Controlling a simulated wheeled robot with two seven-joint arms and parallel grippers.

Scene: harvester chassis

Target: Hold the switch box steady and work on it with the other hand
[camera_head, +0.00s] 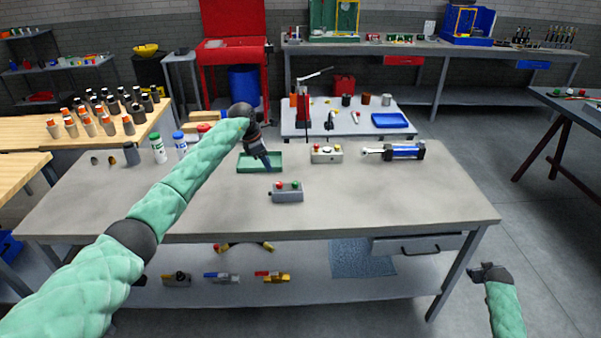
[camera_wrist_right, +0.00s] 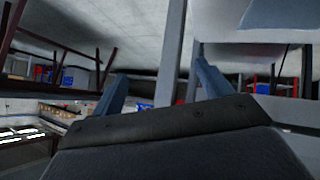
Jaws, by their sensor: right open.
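A grey switch box (camera_head: 287,193) with red and green buttons sits near the middle of the grey table. Behind it stands a paler box (camera_head: 326,154) with buttons on top. My left gripper (camera_head: 266,164) reaches down over the right part of a green tray (camera_head: 247,168), behind and left of the grey box and apart from it. Its fingers look close together, but whether they are shut is unclear. My right gripper (camera_head: 490,267) is beyond the table's right end, low and away from the boxes. In the right wrist view its two fingers (camera_wrist_right: 162,88) are apart with nothing between them.
A blue and silver cylinder (camera_head: 404,151) lies at the table's back right. Bottles (camera_head: 158,148) stand at the back left. The table (camera_head: 400,205) is bare at front right. A drawer (camera_head: 420,245) hangs under its right side, and a lower shelf holds several tools.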

